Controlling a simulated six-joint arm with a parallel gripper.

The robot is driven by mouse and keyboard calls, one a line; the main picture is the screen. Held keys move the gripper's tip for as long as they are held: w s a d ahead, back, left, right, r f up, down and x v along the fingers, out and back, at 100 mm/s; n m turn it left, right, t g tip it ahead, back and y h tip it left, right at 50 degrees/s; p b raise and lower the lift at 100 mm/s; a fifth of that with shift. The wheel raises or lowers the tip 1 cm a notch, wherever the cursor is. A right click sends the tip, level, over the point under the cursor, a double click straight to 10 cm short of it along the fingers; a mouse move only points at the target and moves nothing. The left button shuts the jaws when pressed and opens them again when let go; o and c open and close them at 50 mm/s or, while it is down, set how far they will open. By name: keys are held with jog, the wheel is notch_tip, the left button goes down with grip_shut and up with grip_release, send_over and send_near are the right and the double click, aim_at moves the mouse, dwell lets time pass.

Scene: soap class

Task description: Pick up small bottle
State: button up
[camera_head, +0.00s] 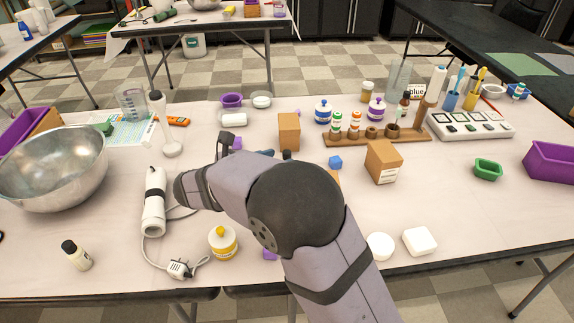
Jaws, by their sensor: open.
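A small white bottle with a black cap (75,255) stands, slightly tilted in view, at the front left of the table. Small bottles with green (336,122) and red (355,124) caps stand in a wooden rack (390,138) at the back right. I cannot tell which one the task means. My arm reaches in from the front. My gripper (256,153) shows only as dark parts behind my forearm. It is open, and most of it is hidden. It is apart from all these bottles.
A steel bowl (52,170) fills the left side. A white corded device (154,203) lies between it and my arm. A yellow-capped jar (223,241) stands at the front. Cardboard boxes (289,130) (383,162) stand near the middle. The right front table is mostly clear.

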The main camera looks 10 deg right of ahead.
aim_at(284, 156)
jog(key=shift+d, duration=0.1)
jog(key=shift+x, duration=2.55)
jog(key=shift+w+r, duration=0.1)
jog(key=shift+r, duration=0.05)
grip_shut()
